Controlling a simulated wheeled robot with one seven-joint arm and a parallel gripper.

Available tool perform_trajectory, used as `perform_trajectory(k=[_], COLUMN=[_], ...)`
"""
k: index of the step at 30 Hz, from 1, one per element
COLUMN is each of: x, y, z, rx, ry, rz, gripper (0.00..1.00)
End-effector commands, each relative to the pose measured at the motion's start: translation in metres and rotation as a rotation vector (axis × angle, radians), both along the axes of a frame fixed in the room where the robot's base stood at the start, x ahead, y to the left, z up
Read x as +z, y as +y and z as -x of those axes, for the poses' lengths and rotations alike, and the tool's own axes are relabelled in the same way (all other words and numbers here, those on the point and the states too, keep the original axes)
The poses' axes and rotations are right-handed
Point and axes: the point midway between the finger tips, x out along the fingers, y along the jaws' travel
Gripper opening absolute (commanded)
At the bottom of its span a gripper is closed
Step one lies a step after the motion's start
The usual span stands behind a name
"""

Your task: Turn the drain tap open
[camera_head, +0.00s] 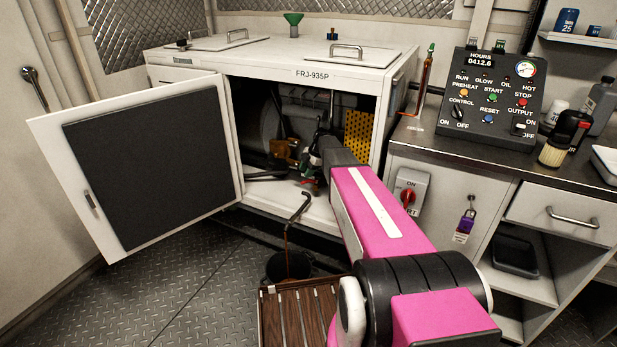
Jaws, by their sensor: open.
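A bent drain pipe (299,206) comes out at the lower front of the open white cabinet (330,74). A thin brown streak (286,240) runs down from its end to a black bucket (289,266) on the floor. My pink arm reaches into the cabinet, and my gripper (311,166) is open among small parts at the inner end of the pipe. A small red and green part shows beside the gripper. The tap handle cannot be made out clearly, nor whether the fingers touch it. Brass-coloured parts (284,152) sit just left of the gripper.
The cabinet door (150,165) stands wide open to the left. A yellow perforated panel (358,138) is inside at the right. A slatted brown case (300,312) is on the floor in front. A control panel (490,100) stands on the right-hand counter. The floor at left is clear.

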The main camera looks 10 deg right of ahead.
Motion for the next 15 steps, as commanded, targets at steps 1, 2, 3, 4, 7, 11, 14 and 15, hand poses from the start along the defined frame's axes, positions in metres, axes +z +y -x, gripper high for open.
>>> perform_trajectory(k=[1,2,3,4,7,11,14,15], x=[0.007,0.010,0.014,0.017,0.029,0.041,0.050,0.053], y=[0.010,0.015,0.021,0.026,0.042,0.061,0.072,0.077], z=[0.010,0.012,0.016,0.019,0.028,0.039,0.045,0.047], rx=[0.003,0.002,0.002,0.003,0.002,0.002,0.002,0.002], ry=[0.000,0.000,0.000,0.000,-0.001,0.000,-0.001,-0.001], rz=[0.000,0.000,0.000,0.000,0.000,0.000,-0.001,-0.001], gripper=[0.41,0.41,0.41,0.41,0.41,0.41,0.41,0.41])
